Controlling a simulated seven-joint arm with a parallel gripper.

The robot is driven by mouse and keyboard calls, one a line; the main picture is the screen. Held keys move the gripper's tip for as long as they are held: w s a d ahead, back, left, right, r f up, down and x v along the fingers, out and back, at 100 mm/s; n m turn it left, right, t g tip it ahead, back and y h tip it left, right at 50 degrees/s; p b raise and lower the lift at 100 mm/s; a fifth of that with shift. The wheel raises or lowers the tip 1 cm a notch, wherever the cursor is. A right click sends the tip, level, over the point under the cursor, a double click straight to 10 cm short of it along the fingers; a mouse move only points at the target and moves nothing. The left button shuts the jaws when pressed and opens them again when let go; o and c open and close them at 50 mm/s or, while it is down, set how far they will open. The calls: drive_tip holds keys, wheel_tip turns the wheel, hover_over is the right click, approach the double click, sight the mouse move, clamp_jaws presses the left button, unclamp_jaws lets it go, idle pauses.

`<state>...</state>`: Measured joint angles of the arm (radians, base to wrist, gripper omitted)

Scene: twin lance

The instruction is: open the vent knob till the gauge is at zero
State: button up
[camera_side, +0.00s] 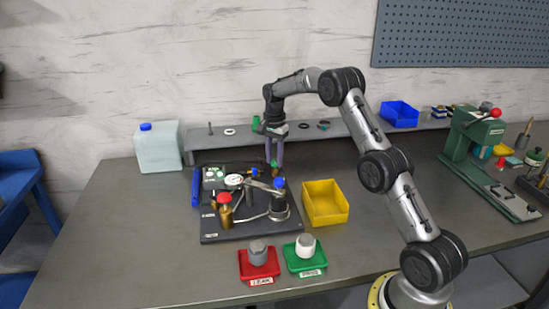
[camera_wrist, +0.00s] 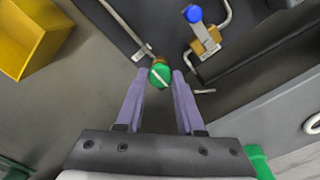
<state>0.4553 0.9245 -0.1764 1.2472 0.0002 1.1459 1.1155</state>
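A green knob (camera_wrist: 160,75) with a white line across its top sits on a brass fitting at the end of a thin pipe. It also shows at the back right of the dark rig board in the side view (camera_side: 274,166). I cannot read a label for it. My gripper (camera_wrist: 160,73) points down with its two purple fingers on either side of the knob. A narrow gap shows at the left finger; contact at the right is unclear. The fingers also show in the side view (camera_side: 274,159). A white round gauge (camera_side: 234,181) stands on the rig; its needle is too small to read.
The rig board (camera_side: 215,236) also carries a red-topped brass part (camera_side: 225,199) and a blue knob (camera_side: 279,183). A yellow bin (camera_side: 325,204) stands right of it. Red (camera_side: 259,265) and green (camera_side: 305,255) trays hold caps in front. A raised shelf (camera_side: 335,130) runs behind.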

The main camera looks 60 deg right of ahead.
clamp_jaws()
drive_tip(key=shift+n, duration=0.3)
drive_tip(key=n, duration=1.2)
drive_tip(key=shift+n, duration=0.3)
drive_tip(key=n, duration=0.4)
drive_tip(key=shift+n, duration=0.3)
